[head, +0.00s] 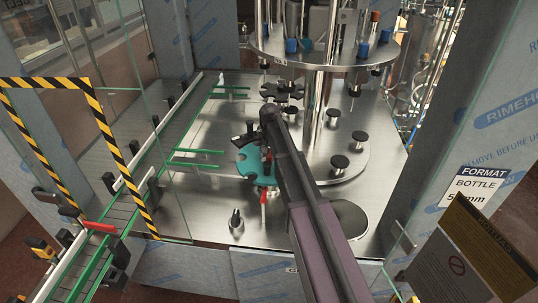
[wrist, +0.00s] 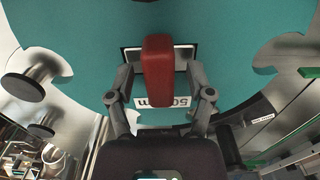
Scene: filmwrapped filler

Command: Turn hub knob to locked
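The hub knob (wrist: 158,72) is a red bar-shaped handle on the teal star wheel (wrist: 235,35). In the wrist view it stands between the two fingers of my gripper (wrist: 159,76). The fingers are spread, with a gap visible on each side of the knob. A white plate with black lettering, partly covered by the knob, lies on the wheel. In the head view the teal wheel (head: 249,164) shows beside my arm, which covers part of it and most of the gripper. No locked or unlocked marking is readable.
A green-railed conveyor (head: 160,145) runs along the left. Black-topped posts (head: 339,161) stand on the steel deck to the right. A cone-shaped post (head: 236,222) stands at the front. Steel columns and a round upper plate (head: 283,60) rise behind the arm.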

